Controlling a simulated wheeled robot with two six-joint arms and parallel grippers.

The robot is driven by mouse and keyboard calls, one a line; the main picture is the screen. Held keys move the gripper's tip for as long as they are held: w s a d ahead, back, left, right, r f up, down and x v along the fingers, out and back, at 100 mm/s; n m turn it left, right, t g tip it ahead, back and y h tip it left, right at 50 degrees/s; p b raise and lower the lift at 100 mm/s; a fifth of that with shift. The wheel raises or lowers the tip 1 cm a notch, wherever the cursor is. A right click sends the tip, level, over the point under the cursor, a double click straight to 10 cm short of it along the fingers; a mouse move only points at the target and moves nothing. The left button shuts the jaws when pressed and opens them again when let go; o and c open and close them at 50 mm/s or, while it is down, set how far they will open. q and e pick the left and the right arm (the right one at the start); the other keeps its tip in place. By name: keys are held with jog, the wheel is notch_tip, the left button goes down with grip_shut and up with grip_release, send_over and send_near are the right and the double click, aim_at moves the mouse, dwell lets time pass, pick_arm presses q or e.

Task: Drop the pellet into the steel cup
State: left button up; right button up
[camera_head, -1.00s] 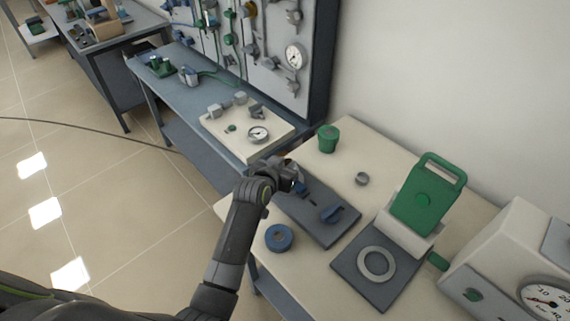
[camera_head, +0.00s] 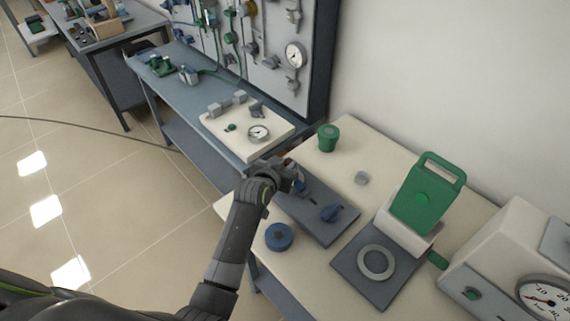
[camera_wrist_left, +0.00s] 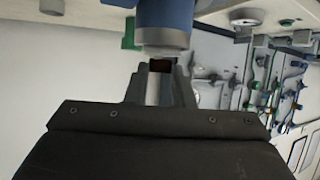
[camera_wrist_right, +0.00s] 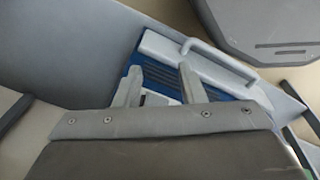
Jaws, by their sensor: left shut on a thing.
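My left gripper (camera_head: 294,179) is over the table's left part, beside the dark plate. In the left wrist view it (camera_wrist_left: 162,72) is shut, and a blue cylinder with a grey end (camera_wrist_left: 165,25) sits at its fingertips, running out of the picture. A small dark patch shows between the fingers. I cannot make out a pellet.
A blue round piece (camera_head: 279,237) stands near the front edge. A dark plate (camera_head: 318,225) carries a blue knob. A green cup (camera_head: 328,138) stands behind. A green-handled device (camera_head: 425,200) with a ring plate and a gauge box (camera_head: 520,260) fill the right side.

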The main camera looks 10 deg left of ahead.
dwell(0.4)
pick_arm(q)
jog(key=o, duration=1)
